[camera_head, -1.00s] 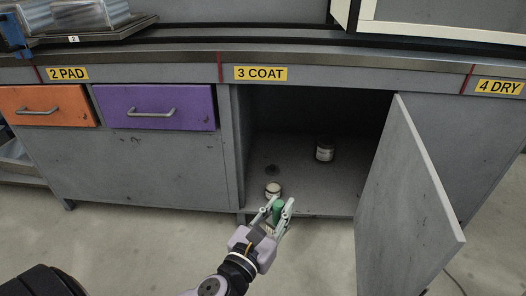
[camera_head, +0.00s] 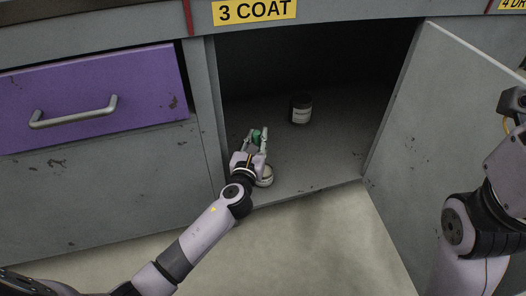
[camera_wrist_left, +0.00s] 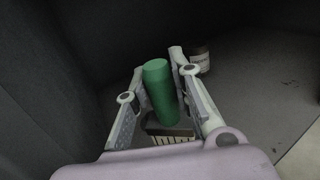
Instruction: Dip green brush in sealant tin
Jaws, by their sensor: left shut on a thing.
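My left gripper (camera_head: 257,135) reaches into the open cabinet and is shut on the green brush (camera_head: 256,136). In the wrist view the brush (camera_wrist_left: 160,90) stands between the fingers, its green handle up and a dark band with pale bristles at the lower end. A small pale-rimmed tin (camera_head: 265,178) stands at the cabinet's front edge, partly hidden behind my gripper. A second, dark tin with a pale label (camera_head: 300,112) stands farther back. I cannot tell which tin holds sealant. My right arm shows at the right edge, its gripper out of view.
The cabinet door (camera_head: 440,110) stands open on the right. The left cabinet post (camera_head: 208,110) is close to my left arm. A purple drawer (camera_head: 90,95) is shut to the left. The cabinet floor (camera_head: 320,155) is clear right of the front tin.

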